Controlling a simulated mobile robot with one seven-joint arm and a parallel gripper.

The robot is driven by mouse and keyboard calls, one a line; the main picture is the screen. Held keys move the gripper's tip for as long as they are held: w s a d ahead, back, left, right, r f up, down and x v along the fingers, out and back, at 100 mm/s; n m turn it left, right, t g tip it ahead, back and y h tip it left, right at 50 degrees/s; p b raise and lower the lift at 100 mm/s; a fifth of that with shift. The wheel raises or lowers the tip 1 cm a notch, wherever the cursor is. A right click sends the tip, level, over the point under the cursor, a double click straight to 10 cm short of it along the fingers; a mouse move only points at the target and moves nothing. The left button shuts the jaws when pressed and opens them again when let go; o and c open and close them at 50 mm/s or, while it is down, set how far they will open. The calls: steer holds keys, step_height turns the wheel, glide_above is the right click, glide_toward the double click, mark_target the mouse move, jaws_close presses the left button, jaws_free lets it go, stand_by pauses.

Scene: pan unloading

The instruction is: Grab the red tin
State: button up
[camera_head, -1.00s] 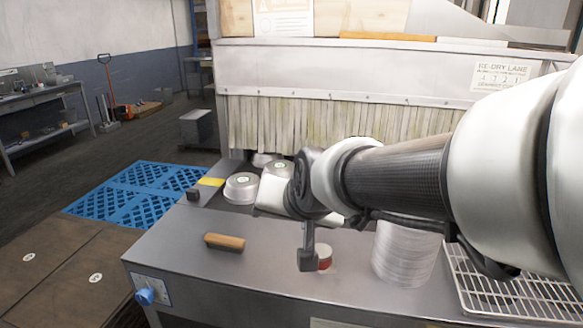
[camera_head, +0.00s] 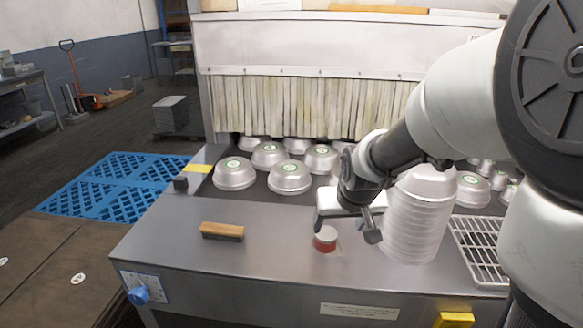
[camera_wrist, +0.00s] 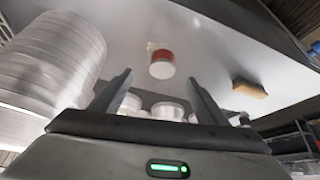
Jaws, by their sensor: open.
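The red tin (camera_head: 325,240) is a small round tin with a pale lid, upright on the steel counter (camera_head: 270,265) near its middle. It also shows in the wrist view (camera_wrist: 162,66), ahead of and between the two fingers, with a gap to them. My gripper (camera_head: 352,232) is open and empty, just to the right of the tin in the head view. In the wrist view its fingertips (camera_wrist: 160,78) are spread wide. I cannot tell whether a finger touches the tin, but nothing is held.
A tall stack of metal pans (camera_head: 415,225) stands close on the right, beside my gripper. A wooden brush (camera_head: 222,231) lies to the left. Several domed pans (camera_head: 290,177) sit behind, before the strip curtain. A wire rack (camera_head: 480,250) is at the right.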

mark_target(327, 235)
steer(key=b+x, duration=0.2)
steer(key=x, duration=0.5)
steer(key=shift+w+a+f, duration=0.1)
steer(key=shift+w+f, duration=0.05)
steer(key=shift+f, duration=0.1)
steer(key=shift+w+a+r+b+x, duration=0.15)
steer(key=shift+b+x, duration=0.1)
steer(key=shift+x, duration=0.65)
steer(key=shift+w+a+b+x, duration=0.15)
steer(key=shift+b+x, duration=0.1)
steer(key=shift+x, duration=0.65)
steer(key=shift+w+a+r+b+x, duration=0.15)
steer(key=shift+b+x, duration=0.1)
steer(key=shift+x, duration=0.65)
steer(key=shift+d, duration=0.1)
steer(key=c, duration=1.2)
